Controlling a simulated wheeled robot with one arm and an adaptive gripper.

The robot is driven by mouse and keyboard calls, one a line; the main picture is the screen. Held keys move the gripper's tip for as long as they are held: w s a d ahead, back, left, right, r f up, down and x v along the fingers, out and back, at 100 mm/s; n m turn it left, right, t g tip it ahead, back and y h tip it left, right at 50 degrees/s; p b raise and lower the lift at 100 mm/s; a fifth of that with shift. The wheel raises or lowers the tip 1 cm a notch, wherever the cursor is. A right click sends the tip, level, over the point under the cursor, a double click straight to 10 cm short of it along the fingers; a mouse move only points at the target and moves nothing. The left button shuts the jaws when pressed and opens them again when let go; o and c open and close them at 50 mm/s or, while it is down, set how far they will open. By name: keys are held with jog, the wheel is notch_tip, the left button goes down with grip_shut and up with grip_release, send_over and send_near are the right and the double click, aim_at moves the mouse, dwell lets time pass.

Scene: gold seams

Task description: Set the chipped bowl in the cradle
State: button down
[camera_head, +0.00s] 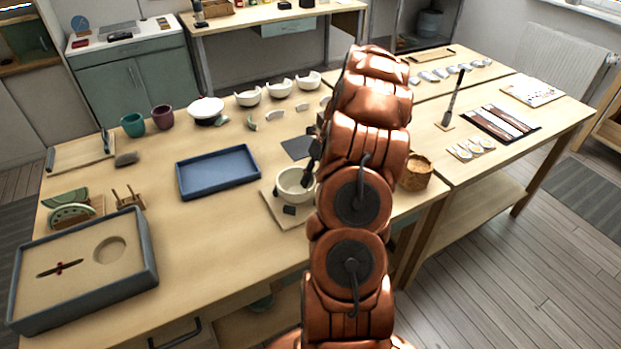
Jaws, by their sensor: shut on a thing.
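A cream bowl (292,188), which I take to be the chipped bowl, is upright at or just above a square wooden base with dark pads (283,213). That base looks like the cradle. I cannot tell whether the bowl rests on it. My gripper (310,176) is at the bowl's right rim, shut on it. My copper arm hides the right side of the bowl, part of the base and most of the gripper. The chip in this bowl's rim cannot be made out.
A blue tray (181,186) lies left of the base. A grey-rimmed tray (150,262) is at the front left, near a small pegged wooden stand (128,204). Broken bowls (248,97) line the back. A woven basket (416,175) stands right of my arm. The table's front middle is clear.

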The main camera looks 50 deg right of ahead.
jog(key=shift+f+p, duration=0.4)
jog(key=shift+f, duration=0.25)
dwell(1.2)
jog(key=shift+c, duration=2.3)
grip_release()
jog(key=shift+r+p, duration=1.75)
jog(key=shift+r, duration=1.3)
